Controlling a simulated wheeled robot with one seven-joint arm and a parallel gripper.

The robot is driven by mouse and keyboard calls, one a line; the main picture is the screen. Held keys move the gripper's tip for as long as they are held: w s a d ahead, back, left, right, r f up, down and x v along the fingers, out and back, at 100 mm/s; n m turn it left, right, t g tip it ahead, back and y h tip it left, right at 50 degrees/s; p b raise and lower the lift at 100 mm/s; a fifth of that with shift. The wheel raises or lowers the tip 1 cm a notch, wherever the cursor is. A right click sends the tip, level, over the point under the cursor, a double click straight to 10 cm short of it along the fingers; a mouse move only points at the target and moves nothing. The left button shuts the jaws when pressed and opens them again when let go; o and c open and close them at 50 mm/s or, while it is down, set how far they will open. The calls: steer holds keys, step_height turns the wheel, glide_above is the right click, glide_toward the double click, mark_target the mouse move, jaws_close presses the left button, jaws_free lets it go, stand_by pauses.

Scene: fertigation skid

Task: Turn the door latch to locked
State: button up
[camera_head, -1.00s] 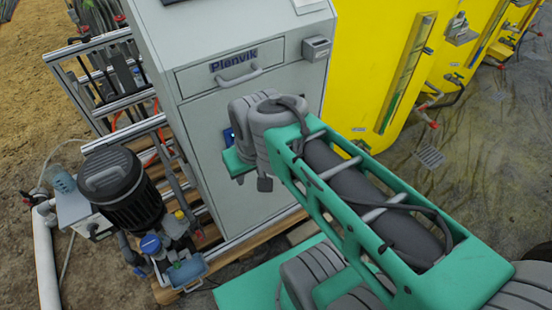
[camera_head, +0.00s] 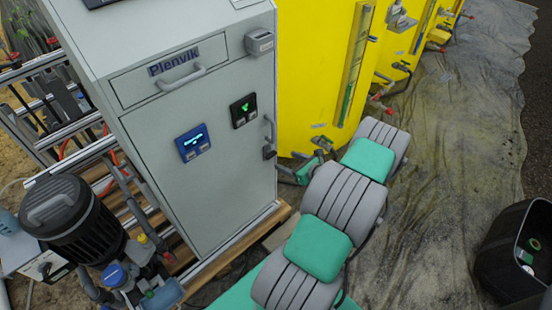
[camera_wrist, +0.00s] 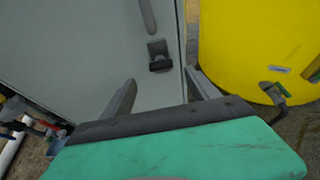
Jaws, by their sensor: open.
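The door latch (camera_wrist: 158,53) is a small dark plate with a short black knob at its lower end, lying roughly crosswise in the wrist view. In the head view the latch (camera_head: 269,153) sits near the right edge of the grey cabinet door (camera_head: 220,175), just below the vertical door handle (camera_head: 269,128). The handle also shows in the wrist view (camera_wrist: 147,14). My gripper (camera_wrist: 162,82) is open and empty. In the wrist view its fingers are spread to either side below the latch, apart from it. In the head view my arm hides most of the gripper.
A yellow tank (camera_head: 310,80) stands just right of the cabinet. The door carries a blue-framed display (camera_head: 193,142) and a black one (camera_head: 243,110). A drawer (camera_head: 170,70) is above it. A black pump (camera_head: 70,215) stands at left, a dark bin (camera_head: 510,250) at right.

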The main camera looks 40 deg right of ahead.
mark_target(272, 155)
steer(key=x, duration=0.7)
steer(key=shift+w+f, duration=0.15)
steer(key=shift+w, duration=0.25)
steer(key=c, duration=1.4)
